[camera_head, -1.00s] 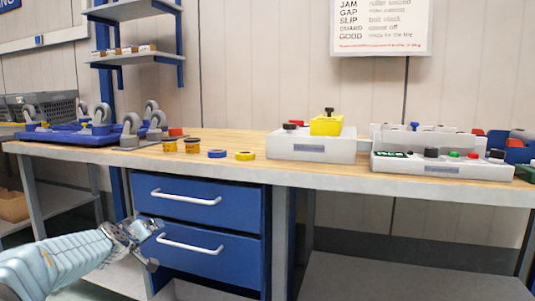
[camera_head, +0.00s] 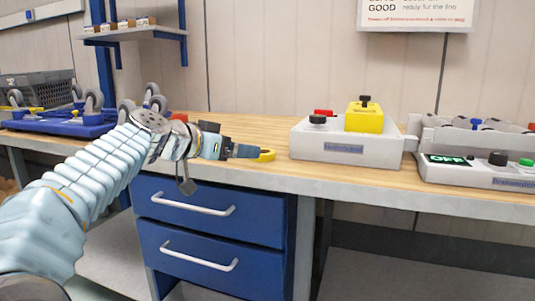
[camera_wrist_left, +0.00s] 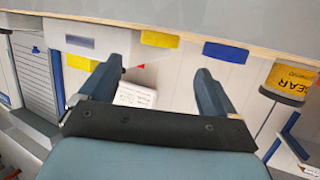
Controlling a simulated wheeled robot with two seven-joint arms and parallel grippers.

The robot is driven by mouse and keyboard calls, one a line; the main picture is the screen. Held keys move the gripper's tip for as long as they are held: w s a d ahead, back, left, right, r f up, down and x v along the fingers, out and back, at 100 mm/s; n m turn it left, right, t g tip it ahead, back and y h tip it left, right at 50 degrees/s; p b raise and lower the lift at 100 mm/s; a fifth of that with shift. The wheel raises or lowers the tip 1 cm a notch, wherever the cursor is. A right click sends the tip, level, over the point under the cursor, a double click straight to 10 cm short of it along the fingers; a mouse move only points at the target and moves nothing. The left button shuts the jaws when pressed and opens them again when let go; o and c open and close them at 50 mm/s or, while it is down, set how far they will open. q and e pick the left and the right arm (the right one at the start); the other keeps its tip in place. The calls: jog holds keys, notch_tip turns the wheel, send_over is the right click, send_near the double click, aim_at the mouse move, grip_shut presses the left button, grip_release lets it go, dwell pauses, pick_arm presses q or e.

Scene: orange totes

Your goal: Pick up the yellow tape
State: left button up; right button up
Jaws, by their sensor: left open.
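The yellow tape (camera_head: 267,155) lies on the wooden workbench (camera_head: 300,180) near its front edge. My left gripper (camera_head: 246,151) is at the tape's left, its fingertips close to it; I cannot tell whether they touch. In the left wrist view the gripper (camera_wrist_left: 166,70) is open and empty, and the yellow tape (camera_wrist_left: 160,39) shows just beyond the gap between the fingers. A blue tape (camera_wrist_left: 226,52) lies beside it, hidden behind my gripper in the head view. My right gripper is not in view.
A white box with a yellow housing (camera_head: 364,117) stands right of the tape. A white control panel (camera_head: 470,172) is farther right. A yellow container (camera_wrist_left: 290,80) shows near the blue tape in the wrist view. Blue caster trays (camera_head: 65,124) are at the left.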

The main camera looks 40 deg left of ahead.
aim_at(268, 151)
pick_arm(q)
jog(key=p+x, duration=0.1)
jog(key=x, duration=0.6)
jog(key=shift+w+d+f, duration=0.1)
jog(key=shift+w+f, duration=0.05)
jog(key=shift+f, duration=0.05)
jog(key=shift+c, duration=0.2)
jog(key=c, duration=1.1)
jog(key=shift+r, duration=0.1)
